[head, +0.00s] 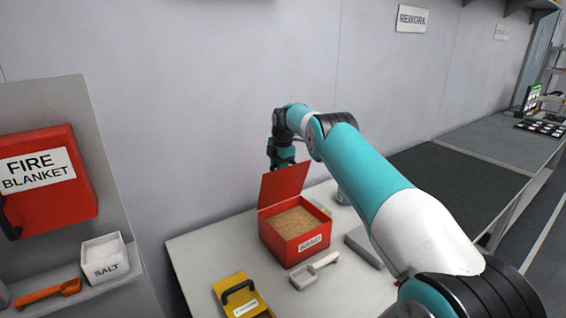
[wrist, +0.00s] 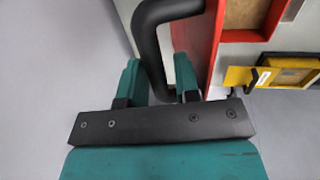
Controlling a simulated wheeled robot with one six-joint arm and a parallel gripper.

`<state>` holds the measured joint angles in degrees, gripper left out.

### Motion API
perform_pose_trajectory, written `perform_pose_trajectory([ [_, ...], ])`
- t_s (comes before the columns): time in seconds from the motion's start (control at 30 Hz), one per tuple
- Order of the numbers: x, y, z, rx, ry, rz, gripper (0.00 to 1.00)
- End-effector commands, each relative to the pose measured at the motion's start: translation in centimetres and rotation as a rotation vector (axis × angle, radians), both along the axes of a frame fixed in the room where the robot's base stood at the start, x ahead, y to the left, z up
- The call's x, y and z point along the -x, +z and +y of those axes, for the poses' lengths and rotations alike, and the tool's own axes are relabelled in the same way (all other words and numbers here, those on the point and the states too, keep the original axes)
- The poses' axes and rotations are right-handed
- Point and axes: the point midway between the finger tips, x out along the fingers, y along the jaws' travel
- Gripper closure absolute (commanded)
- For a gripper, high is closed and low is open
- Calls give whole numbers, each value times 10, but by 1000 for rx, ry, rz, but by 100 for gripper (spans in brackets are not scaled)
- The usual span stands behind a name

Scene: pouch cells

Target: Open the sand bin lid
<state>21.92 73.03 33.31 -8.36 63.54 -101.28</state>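The red sand bin (head: 267,236) stands on the light table, its front label facing me and tan sand (head: 295,222) showing inside. Its red lid (head: 284,185) is raised steeply at the back edge, leaving the top uncovered. My gripper (head: 281,166) is at the lid's upper edge, partly hidden behind it. In the wrist view, my gripper's teal fingers (wrist: 161,82) lie on both sides of the lid's black bar handle (wrist: 152,48), which fills the gap between them. The red lid also shows edge-on there (wrist: 196,38), right of the fingers.
A white scoop (head: 315,270) and a yellow case (head: 232,291) with a black handle lie in front of the bin. A grey flat block (head: 364,245) lies to its right. A salt box (head: 105,259) and fire blanket box (head: 48,185) are at left. A wall stands behind.

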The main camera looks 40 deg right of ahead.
Motion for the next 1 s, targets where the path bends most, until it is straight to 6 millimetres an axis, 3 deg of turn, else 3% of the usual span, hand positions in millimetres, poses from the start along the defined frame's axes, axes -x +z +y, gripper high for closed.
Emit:
perform_pose_trajectory([
  [0.47,1,15,-6,6,-9,-13,58],
  [0.67,9,56,-6,7,-9,-16,58],
  [1.0,27,144,-5,5,-8,-11,58],
])
